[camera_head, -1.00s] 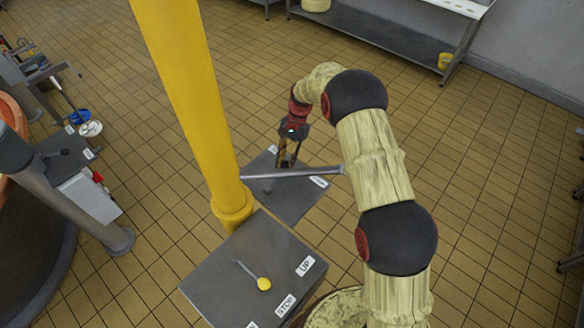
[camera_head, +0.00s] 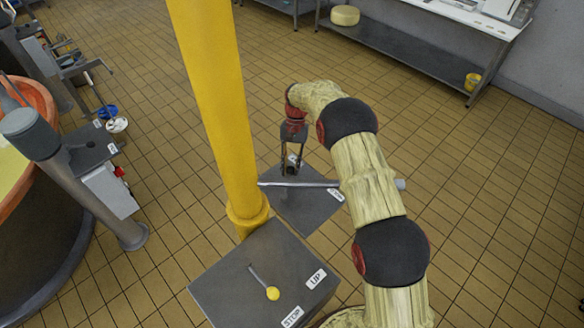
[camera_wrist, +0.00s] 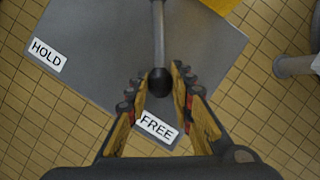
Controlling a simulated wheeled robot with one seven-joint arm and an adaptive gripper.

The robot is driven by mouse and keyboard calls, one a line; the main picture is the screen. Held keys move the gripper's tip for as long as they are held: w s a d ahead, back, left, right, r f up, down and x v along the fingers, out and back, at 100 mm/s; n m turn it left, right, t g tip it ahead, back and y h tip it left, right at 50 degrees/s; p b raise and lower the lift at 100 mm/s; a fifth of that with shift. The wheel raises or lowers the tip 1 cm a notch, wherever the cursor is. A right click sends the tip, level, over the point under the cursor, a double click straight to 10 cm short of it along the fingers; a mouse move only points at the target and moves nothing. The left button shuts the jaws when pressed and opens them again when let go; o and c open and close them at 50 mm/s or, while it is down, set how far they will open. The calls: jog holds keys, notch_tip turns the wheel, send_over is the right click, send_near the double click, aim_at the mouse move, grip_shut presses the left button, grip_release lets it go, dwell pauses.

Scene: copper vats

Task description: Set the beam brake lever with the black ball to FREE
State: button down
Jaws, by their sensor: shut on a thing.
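The beam brake lever ends in a black ball (camera_wrist: 160,82) in the wrist view, its grey rod running up to the picture's top edge. It lies over a dark grey plate (camera_wrist: 100,50). The rod points towards the FREE label (camera_wrist: 158,127), with the ball just short of it. The HOLD label (camera_wrist: 47,55) is well off to the left. My gripper (camera_wrist: 161,78) is shut on the ball, one finger on each side.
A yellow post (camera_head: 215,110) stands left of my arm. A grey bar (camera_head: 300,184) crosses in front of the plate. Nearer is another panel (camera_head: 215,285) with a yellow-ball lever (camera_head: 272,293) and UP and STOP labels. Open tiled floor lies to the right.

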jog(key=shift+w+a, duration=0.1)
jog(key=c, duration=1.5)
grip_release()
jog(key=shift+c, duration=0.2)
jog(key=v, duration=1.2)
